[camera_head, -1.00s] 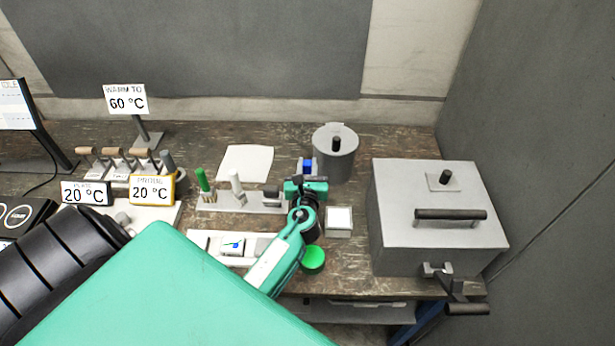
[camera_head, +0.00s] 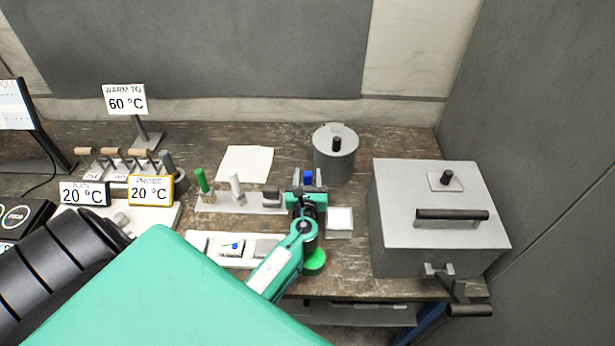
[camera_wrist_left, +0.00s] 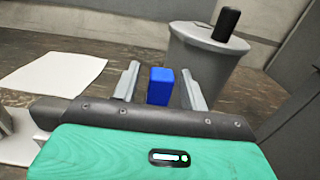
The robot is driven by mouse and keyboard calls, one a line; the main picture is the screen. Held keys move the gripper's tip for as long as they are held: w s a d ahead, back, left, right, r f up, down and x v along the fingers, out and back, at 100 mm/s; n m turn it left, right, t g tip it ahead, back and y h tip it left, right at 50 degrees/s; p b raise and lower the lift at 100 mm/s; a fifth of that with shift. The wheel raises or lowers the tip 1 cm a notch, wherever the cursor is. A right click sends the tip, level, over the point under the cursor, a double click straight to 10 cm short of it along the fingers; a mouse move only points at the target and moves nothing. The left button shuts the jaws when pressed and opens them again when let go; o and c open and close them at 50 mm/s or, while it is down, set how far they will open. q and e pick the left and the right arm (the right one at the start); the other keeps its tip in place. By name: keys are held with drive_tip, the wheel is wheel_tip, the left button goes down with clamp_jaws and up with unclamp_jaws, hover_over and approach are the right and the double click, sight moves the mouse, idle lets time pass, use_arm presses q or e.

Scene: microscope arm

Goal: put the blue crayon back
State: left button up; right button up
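The blue crayon (camera_head: 308,177) shows as a short blue block between the fingers of my left gripper (camera_head: 308,181). In the left wrist view the crayon (camera_wrist_left: 160,86) stands between the two grey fingers (camera_wrist_left: 160,84), with a gap on each side, so this gripper is open around it. The gripper body hides the crayon's lower part, and I cannot tell what it rests on. The pale rack (camera_head: 215,206) holds a green crayon (camera_head: 202,181), a white crayon (camera_head: 236,184) and a dark grey block (camera_head: 271,194). My gripper covers its right end. My right gripper is not in view.
A grey lidded pot (camera_head: 334,160) stands just behind the gripper. A small white-topped box (camera_head: 339,221) and a green disc (camera_head: 315,262) are close by. A large grey box (camera_head: 430,235) stands at right. White paper (camera_head: 245,164) lies behind the rack.

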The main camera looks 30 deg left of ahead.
use_arm(q)
drive_tip(key=shift+r, duration=0.1)
drive_tip(key=b+v, duration=0.3)
drive_tip(key=v, duration=0.9)
idle(0.4)
